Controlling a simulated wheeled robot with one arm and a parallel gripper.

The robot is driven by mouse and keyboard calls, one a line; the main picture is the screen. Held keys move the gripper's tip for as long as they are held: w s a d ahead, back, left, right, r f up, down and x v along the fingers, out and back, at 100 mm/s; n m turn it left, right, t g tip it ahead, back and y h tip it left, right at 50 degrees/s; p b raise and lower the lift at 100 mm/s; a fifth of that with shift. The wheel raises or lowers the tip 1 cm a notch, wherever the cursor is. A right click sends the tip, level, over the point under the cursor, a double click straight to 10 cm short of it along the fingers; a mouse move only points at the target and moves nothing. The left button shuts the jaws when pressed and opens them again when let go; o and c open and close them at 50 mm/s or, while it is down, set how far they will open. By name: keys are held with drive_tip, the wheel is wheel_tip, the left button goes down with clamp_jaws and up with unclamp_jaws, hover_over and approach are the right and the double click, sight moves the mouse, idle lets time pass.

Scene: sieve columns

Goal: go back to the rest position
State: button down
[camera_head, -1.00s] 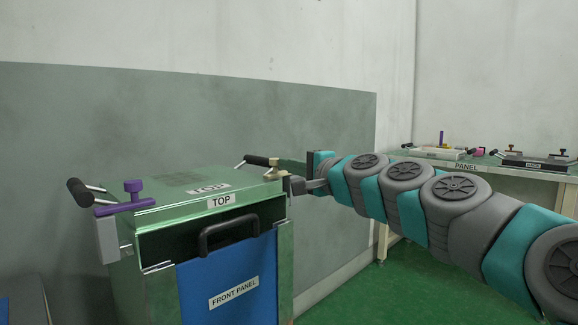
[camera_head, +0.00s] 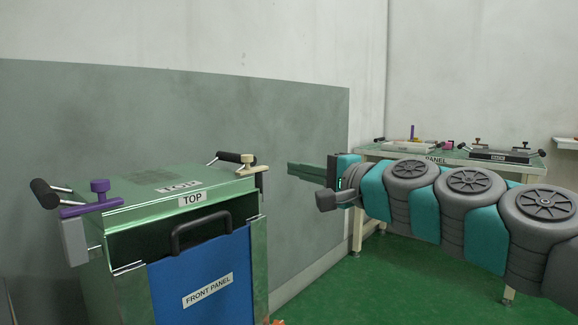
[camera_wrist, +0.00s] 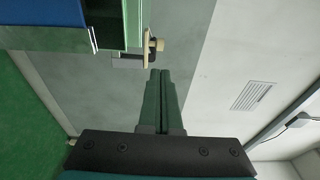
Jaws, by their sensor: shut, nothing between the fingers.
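My gripper (camera_head: 290,169) is at the middle of the head view, to the right of the green sieve column marked TOP (camera_head: 150,187). Its long green fingers point left and stand apart from the column's right-hand clamp. In the wrist view the two fingers (camera_wrist: 160,72) lie together, shut and empty. The beige clamp knob (camera_wrist: 153,46) shows just beyond the fingertips there; it is also at the column's top right corner in the head view (camera_head: 249,161).
The column has a blue front panel (camera_head: 205,275) with a black handle, and a purple clamp (camera_head: 98,200) at left. A grey wall panel (camera_head: 270,120) stands behind. A table (camera_head: 375,153) with trays is at back right. Green floor (camera_head: 400,270) is open under my arm.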

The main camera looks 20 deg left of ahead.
drive_tip(key=s+d+f+n+g+h+p, duration=0.3)
drive_tip(key=s+d+f+n+h, duration=0.15)
drive_tip(key=s+f, duration=0.45)
drive_tip(key=s+d+f+n+g+h+p, duration=0.3)
drive_tip(key=s+d+f+h, duration=0.15)
drive_tip(key=s+f, duration=0.4)
drive_tip(key=s+d+f+g+h+p, duration=0.1)
drive_tip(key=s+d+f+h, duration=0.1)
drive_tip(key=s+d+f, duration=0.2)
drive_tip(key=s+d+f+g+h+p, duration=0.1)
drive_tip(key=s+d+f+g+h, duration=0.1)
drive_tip(key=s+d+f, duration=0.2)
drive_tip(key=s+d+f+m+g+h+p, duration=0.1)
drive_tip(key=s+d+f, duration=0.3)
drive_tip(key=s+d, duration=0.4)
drive_tip(key=d+g+h+p, duration=0.1)
drive_tip(key=d, duration=0.4)
drive_tip(key=shift+s+d+f, duration=0.15)
drive_tip(key=shift+d+f, duration=0.1)
drive_tip(key=shift+d, duration=0.1)
